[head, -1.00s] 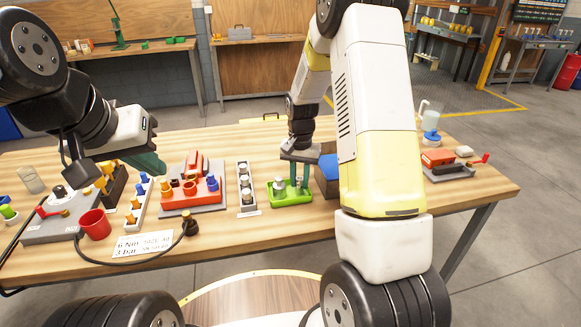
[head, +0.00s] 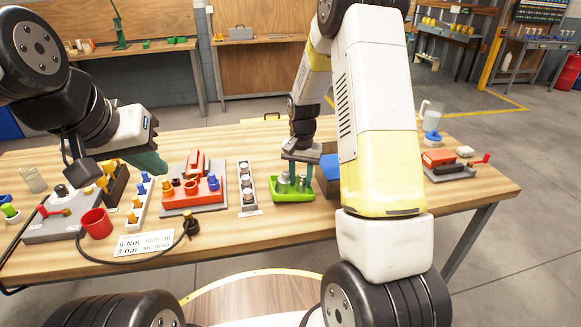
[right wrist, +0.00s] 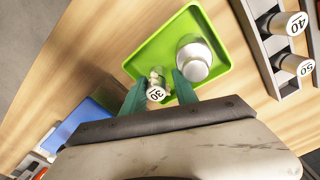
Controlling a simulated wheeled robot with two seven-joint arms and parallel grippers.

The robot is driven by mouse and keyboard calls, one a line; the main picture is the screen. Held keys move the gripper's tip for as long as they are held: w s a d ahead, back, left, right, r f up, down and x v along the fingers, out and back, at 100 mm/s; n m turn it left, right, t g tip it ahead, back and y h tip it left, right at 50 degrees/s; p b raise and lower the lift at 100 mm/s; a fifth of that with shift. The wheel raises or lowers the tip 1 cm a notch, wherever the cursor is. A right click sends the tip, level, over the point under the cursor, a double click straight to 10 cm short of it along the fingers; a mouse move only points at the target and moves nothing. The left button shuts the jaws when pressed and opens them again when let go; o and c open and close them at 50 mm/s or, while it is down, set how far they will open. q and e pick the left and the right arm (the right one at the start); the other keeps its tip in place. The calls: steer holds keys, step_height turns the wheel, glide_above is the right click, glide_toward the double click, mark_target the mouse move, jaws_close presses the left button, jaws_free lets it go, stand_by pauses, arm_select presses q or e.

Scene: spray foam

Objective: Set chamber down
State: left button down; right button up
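The chamber (right wrist: 157,84), a small pale cylinder with a cap marked 30, stands in the green tray (right wrist: 150,58), as the right wrist view shows. My right gripper (right wrist: 160,82) is low over the tray (head: 278,193), its green fingers on either side of the chamber with narrow gaps visible. The gripper looks open. A larger grey-white cylinder (right wrist: 193,58) stands in the tray beside the right-hand finger. In the head view, my left gripper (head: 152,163) hangs over the table's left half, away from the tray; its fingertip gap is not clear.
Left of the tray is a rack (head: 247,207) with capped cylinders, including ones marked 40 and 50 in the wrist view. A blue bin (head: 328,165) stands close right of the tray. A red cup (head: 96,223) and a printed card (head: 145,243) are nearer left.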

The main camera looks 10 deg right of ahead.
mark_target(301, 176)
steer(key=shift+s+d+f, duration=0.15)
steer(key=shift+s+f, duration=0.25)
steer(key=shift+s, duration=0.05)
steer(key=s+r+n+t, duration=0.1)
steer(key=s+r, duration=0.1)
steer(key=r, duration=0.8)
steer(key=s+r, duration=0.2)
steer(key=r, duration=0.7)
steer(key=s+a+r+n+t+y, duration=0.1)
steer(key=s+r, duration=0.3)
steer(key=s, duration=0.6)
steer(key=s+a+r+n+t+y, duration=0.1)
steer(key=s+r+n+t, duration=0.2)
steer(key=s, duration=0.6)
steer(key=shift+s+a+r+n+t, duration=0.3)
steer(key=shift+s+r+t, duration=0.15)
steer(key=shift+r, duration=0.25)
